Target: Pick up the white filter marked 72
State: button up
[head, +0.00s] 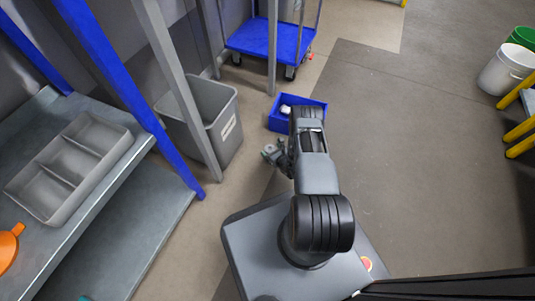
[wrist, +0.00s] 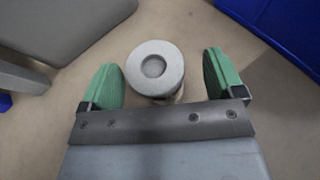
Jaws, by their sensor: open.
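A pale grey-white cylinder (wrist: 155,70) with a round hollow in its top shows in the wrist view, between the green fingers of my gripper (wrist: 161,82). It looks like a filter, but I can read no number on it. The fingers are apart, with a gap on each side of the cylinder. In the head view, my gripper (head: 275,155) is low over the floor, left of my arm. I cannot make out the cylinder there.
A blue bin (head: 314,108) with a small white item (head: 285,108) stands on the floor just beyond my arm. A grey waste bin (head: 195,128) and the post of a metal shelf (head: 110,235) are to the left. The floor on the right is clear up to white buckets (head: 502,73).

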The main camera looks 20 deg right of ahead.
jog(key=shift+d, duration=0.1)
jog(key=shift+a, duration=0.35)
jog(key=shift+c, duration=1.4)
jog(key=c, duration=1)
jog(key=shift+o, duration=0.2)
jog(key=shift+r, duration=0.15)
